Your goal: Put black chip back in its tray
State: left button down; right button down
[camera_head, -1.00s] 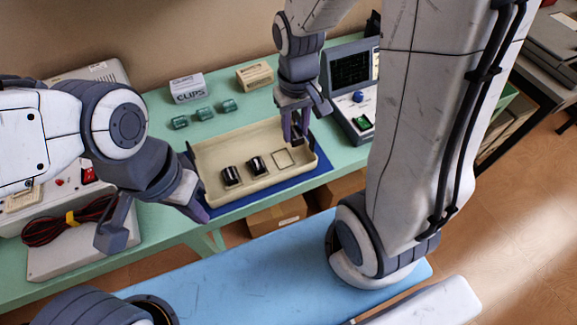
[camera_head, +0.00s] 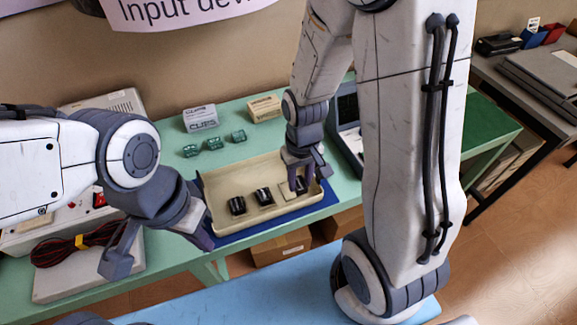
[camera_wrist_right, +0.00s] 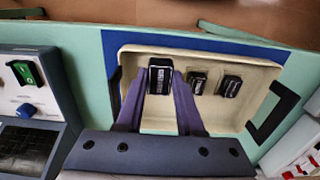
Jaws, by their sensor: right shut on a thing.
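A beige tray (camera_head: 232,182) lies on a blue mat on the green table, and it also shows in the wrist view (camera_wrist_right: 147,112). My right gripper (camera_head: 301,186) points down over the tray's right end, shut on a black chip (camera_wrist_right: 160,78). In the wrist view the chip sits between the fingertips (camera_wrist_right: 161,85) and looks nearer than the tray floor; I cannot tell whether it touches. A square outline (camera_head: 287,194) is partly visible beside it. Two other black chips, one left (camera_head: 237,205) and one middle (camera_head: 264,196), lie in the tray. My left gripper (camera_head: 158,252) is open and empty, left of the tray.
Several green blocks (camera_head: 214,143) and a CLIPS box (camera_head: 200,118) stand behind the tray. A beige box (camera_head: 264,108) is at the back. A device with a screen and a green switch (camera_wrist_right: 24,72) stands close beside the tray. Coiled cables (camera_head: 62,250) lie at left.

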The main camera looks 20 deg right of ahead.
jog(key=w+f, duration=0.2)
jog(key=w, duration=0.1)
jog(key=w+f, duration=0.1)
jog(key=w, duration=0.1)
jog(key=shift+a+f, duration=0.2)
jog(key=shift+a, duration=0.1)
jog(key=shift+f+p, duration=0.3)
jog(key=shift+f, duration=1.7)
jog(key=shift+f, duration=0.2)
jog(key=c, duration=0.5)
grip_release()
jog(key=shift+c, duration=0.2)
